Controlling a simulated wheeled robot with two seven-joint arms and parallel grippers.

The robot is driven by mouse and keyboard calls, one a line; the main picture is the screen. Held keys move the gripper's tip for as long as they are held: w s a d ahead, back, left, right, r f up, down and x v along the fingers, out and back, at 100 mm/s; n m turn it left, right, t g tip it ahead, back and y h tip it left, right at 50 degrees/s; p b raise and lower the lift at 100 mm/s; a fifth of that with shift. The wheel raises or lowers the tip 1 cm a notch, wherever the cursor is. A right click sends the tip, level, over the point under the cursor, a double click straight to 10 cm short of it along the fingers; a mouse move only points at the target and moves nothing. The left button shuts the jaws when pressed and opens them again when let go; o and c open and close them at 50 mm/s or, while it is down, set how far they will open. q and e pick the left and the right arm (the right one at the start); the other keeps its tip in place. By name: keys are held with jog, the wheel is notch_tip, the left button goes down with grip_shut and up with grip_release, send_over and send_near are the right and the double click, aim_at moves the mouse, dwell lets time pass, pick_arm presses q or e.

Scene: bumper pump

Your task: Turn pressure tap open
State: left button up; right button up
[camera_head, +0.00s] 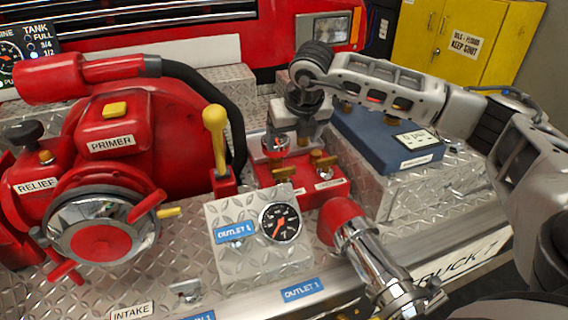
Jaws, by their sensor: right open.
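A red block (298,180) on the metal deck carries two small brass taps side by side, the left tap (284,173) and the right tap (326,165). Each has a small label in front of it; the print is too small to read surely, so I cannot tell which one is the pressure tap. My right gripper (288,148) points down over the back of the red block, just behind the left tap. It is open, and no tap is seen between its fingers. The gripper hides part of the block's back. My left gripper is not in view.
A yellow-knobbed lever (216,135) stands left of the gripper. A round gauge (280,222) sits on a box in front, with a red and chrome outlet (358,240) to its right. A red pump (110,150) fills the left. A blue case (385,140) lies under my right arm.

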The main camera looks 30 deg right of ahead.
aim_at(284, 168)
jog(key=p+x, duration=0.1)
jog(key=x, duration=1)
jog(key=shift+a+f, duration=0.15)
jog(key=shift+f, duration=0.05)
jog(key=shift+w+f, duration=0.25)
jog(key=shift+f, duration=0.2)
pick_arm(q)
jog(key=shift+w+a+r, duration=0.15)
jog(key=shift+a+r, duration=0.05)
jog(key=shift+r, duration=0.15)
pick_arm(e)
jog(key=c, duration=1)
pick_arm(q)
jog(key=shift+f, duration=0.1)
